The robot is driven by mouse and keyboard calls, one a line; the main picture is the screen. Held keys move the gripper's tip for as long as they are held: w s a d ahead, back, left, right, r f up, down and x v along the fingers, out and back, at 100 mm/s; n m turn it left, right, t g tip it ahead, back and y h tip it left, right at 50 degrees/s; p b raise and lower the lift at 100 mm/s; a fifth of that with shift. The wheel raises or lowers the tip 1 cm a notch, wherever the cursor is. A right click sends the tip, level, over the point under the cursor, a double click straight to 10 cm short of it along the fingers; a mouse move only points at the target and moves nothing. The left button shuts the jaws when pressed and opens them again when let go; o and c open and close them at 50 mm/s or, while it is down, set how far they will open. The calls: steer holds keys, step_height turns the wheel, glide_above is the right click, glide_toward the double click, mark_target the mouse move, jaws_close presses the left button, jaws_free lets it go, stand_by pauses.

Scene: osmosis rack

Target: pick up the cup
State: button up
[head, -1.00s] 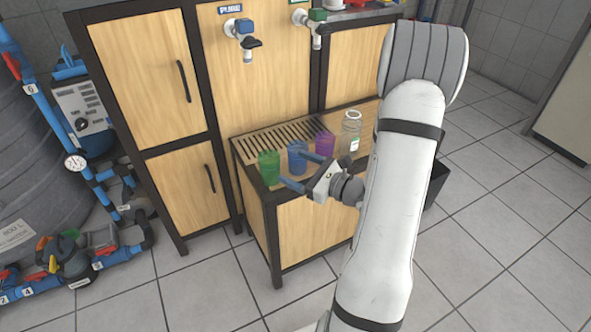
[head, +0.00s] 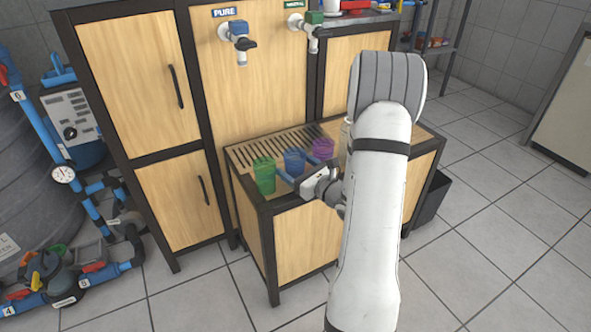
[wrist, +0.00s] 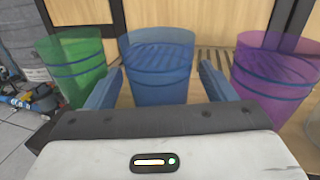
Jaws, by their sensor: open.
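Three see-through cups stand upright in a row on the wooden counter: a green cup (head: 264,175), a blue cup (head: 294,160) and a purple cup (head: 323,149). My gripper (head: 293,174) is open at the blue cup. In the wrist view, the blue cup (wrist: 158,68) stands between the two blue fingers of my gripper (wrist: 157,85), with the green cup (wrist: 75,65) outside the left finger and the purple cup (wrist: 272,72) outside the right finger. The lower part of the blue cup is hidden by my gripper's body. I cannot tell whether the fingers touch it.
A slatted drain (head: 262,150) lies behind the cups. A glass jar (head: 344,140) right of the purple cup is mostly hidden by my arm. Taps (head: 238,38) stick out of the wooden panel above. The neighbouring cups leave little side room.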

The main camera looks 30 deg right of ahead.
steer(key=shift+c, duration=0.6)
steer(key=c, duration=0.9)
steer(key=shift+r, duration=0.1)
